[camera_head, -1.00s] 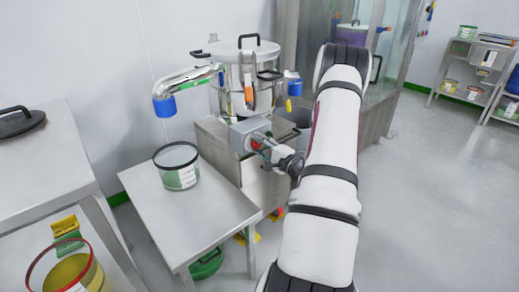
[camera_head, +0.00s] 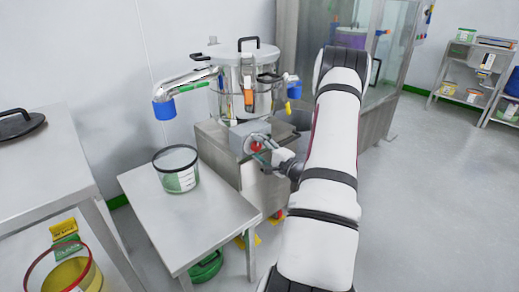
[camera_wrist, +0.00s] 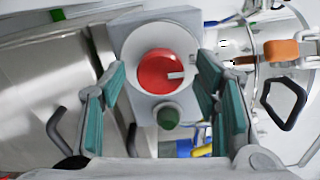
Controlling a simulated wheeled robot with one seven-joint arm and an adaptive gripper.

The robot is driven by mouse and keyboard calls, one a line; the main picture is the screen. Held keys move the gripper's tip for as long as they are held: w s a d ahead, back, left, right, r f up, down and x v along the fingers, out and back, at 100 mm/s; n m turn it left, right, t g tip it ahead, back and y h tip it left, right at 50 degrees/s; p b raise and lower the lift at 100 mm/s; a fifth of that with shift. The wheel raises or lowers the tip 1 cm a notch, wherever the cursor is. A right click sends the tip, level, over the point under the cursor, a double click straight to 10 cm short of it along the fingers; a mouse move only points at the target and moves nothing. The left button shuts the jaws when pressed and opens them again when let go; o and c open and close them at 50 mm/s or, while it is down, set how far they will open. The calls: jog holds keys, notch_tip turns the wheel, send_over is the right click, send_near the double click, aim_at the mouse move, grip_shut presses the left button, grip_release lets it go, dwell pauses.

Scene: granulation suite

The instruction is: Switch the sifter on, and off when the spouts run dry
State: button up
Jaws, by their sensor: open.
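The sifter (camera_head: 232,82) is a lidded steel vessel on a steel base. It has a left spout with a blue end (camera_head: 165,109) and a blue-ended outlet at the right (camera_head: 293,80). No flow is visible at the left spout. A grey control box (camera_head: 240,135) on its front carries a red knob (camera_wrist: 167,72) and a green button or lamp (camera_wrist: 167,116). A white mark on the knob points right in the wrist view. My gripper (camera_wrist: 160,68) is open, its teal-padded fingers on either side of the knob; contact cannot be told.
A clear, dark-rimmed tub (camera_head: 177,182) stands on the low steel table (camera_head: 215,225) below the left spout. Another table (camera_head: 50,170) with a dark lid (camera_head: 18,124) is at left. A glass-panelled cabinet (camera_head: 388,80) stands behind my arm. The floor at right is clear.

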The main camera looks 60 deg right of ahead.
jog(key=v, duration=1.1)
jog(key=shift+s, duration=0.35)
